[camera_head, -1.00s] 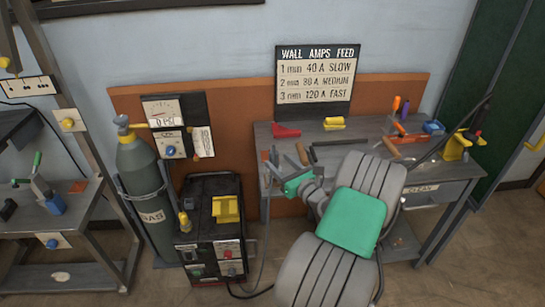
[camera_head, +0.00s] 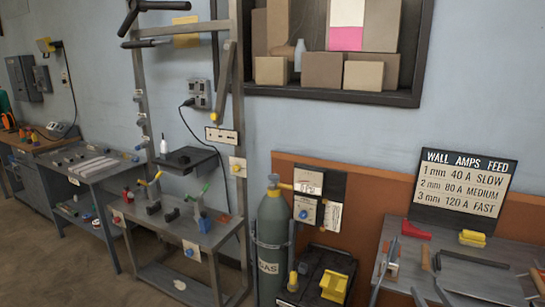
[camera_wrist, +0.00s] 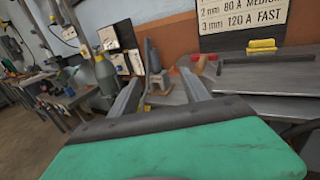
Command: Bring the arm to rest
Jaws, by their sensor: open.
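My gripper (camera_wrist: 163,84) shows in the wrist view, its two grey fingers spread apart with nothing between them. The green cover (camera_wrist: 180,155) of my wrist fills the bottom of that view. The fingers point toward the grey workbench (camera_wrist: 270,82) and the wall behind it. In the head view I cannot make out my arm or gripper clearly, so the arm's full pose is hidden.
The gas cylinder (camera_head: 272,240) stands left of the black welding machine (camera_head: 312,283). The workbench (camera_head: 480,275) is at right, below the amps sign (camera_head: 463,185). A metal rack (camera_head: 185,235) and another bench (camera_head: 85,165) stand left. Floor shows at lower left.

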